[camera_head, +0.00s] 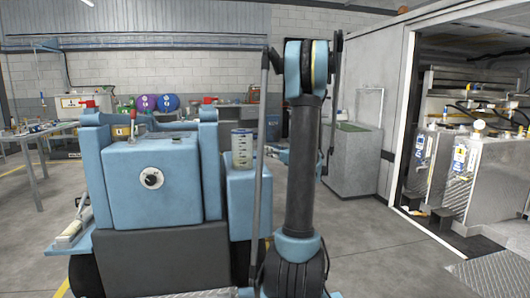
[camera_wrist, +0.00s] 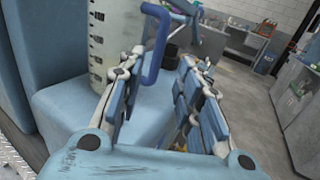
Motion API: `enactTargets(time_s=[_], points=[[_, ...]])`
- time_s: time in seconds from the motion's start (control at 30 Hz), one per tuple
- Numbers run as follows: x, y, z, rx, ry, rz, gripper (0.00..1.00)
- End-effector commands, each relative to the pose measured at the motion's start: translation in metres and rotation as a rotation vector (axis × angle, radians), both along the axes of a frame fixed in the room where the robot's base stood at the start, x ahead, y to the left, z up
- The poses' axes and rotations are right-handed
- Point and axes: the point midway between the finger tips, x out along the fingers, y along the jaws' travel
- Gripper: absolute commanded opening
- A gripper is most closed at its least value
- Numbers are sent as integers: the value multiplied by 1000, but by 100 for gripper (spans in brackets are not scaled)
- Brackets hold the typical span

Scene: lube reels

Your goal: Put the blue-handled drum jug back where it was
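The drum jug (camera_head: 242,149) is a clear, upright cylinder with dark graduation marks. It stands on a light-blue ledge that looks like part of my own base. In the wrist view the jug (camera_wrist: 112,38) fills the upper left, and its blue handle (camera_wrist: 153,48) faces my gripper. My gripper (camera_wrist: 165,62) is open, its two blue-padded fingers spread. The handle shows at the gap, close to the left fingertip; I cannot tell whether they touch. In the head view my gripper is mostly hidden behind my arm's upright link.
A grey cabinet (camera_head: 355,160) stands behind my arm. At right, metal tanks (camera_head: 455,165) sit inside an open container. A workbench (camera_head: 35,133) is at left, with green, purple and blue reels (camera_head: 168,102) at the back. The floor between is clear.

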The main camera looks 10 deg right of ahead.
Motion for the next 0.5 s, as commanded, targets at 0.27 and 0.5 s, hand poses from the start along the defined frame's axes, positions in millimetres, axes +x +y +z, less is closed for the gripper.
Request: enactTargets(time_s=[0.27, 0.5], points=[[-20, -12, 0, 0, 0, -1, 32], [-22, -12, 14, 65, 2, -41, 32]])
